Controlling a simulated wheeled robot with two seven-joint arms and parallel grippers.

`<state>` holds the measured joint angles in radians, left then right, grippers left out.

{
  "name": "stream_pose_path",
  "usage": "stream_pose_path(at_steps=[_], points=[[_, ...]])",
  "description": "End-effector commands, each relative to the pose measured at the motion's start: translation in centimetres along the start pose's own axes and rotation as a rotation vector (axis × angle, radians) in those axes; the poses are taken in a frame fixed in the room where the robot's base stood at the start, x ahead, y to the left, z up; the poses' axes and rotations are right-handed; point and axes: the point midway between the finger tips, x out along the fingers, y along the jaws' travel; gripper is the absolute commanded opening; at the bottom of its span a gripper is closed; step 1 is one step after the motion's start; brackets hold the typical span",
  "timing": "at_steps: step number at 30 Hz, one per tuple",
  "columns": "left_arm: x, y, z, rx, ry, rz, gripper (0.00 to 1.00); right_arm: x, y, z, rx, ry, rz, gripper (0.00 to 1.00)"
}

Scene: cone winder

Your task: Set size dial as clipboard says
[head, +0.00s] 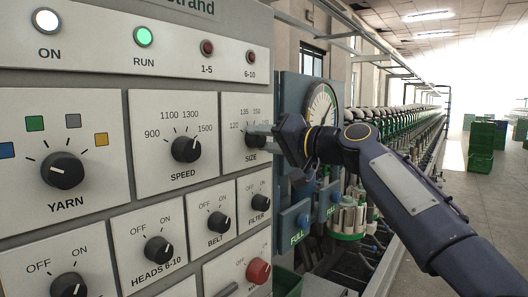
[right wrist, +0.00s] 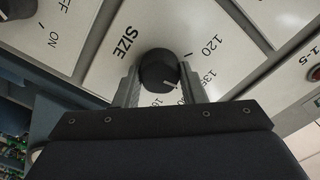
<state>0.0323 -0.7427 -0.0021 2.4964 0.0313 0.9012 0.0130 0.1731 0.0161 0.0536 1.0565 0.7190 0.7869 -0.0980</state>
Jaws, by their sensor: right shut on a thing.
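The size dial (head: 254,138) is a black knob on a white panel, under numbers 120, 135 and 150 in the head view. My right gripper (head: 262,136) reaches it from the right and is shut on it. In the right wrist view the dial (right wrist: 158,68) sits between the two grey fingers of the gripper (right wrist: 158,85). Its white pointer line slants toward the lower right there, on the side of the higher numbers; the exact number is partly hidden by the gripper. The clipboard is not in view. My left gripper is not in view.
The speed dial (head: 186,149) is left of the size dial; the belt knob (head: 219,222) and filter knob (head: 260,202) are below. A red button (head: 258,271) sits lower. A round gauge (head: 321,108) stands behind my wrist. Green crates (head: 481,150) stand far back in the aisle.

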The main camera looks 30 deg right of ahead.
Motion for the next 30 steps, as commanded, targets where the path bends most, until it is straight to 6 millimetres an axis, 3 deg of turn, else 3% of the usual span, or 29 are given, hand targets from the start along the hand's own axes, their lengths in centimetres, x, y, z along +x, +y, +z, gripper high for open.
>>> stream_pose_path(at_steps=[18, 30], points=[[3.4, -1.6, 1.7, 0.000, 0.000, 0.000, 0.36, 0.1, 0.2, 0.2, -0.571, -0.003, 0.000, 0.14], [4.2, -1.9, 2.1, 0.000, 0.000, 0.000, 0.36, 0.1, 0.1, 0.2, -0.806, -0.004, 0.000, 0.14]])
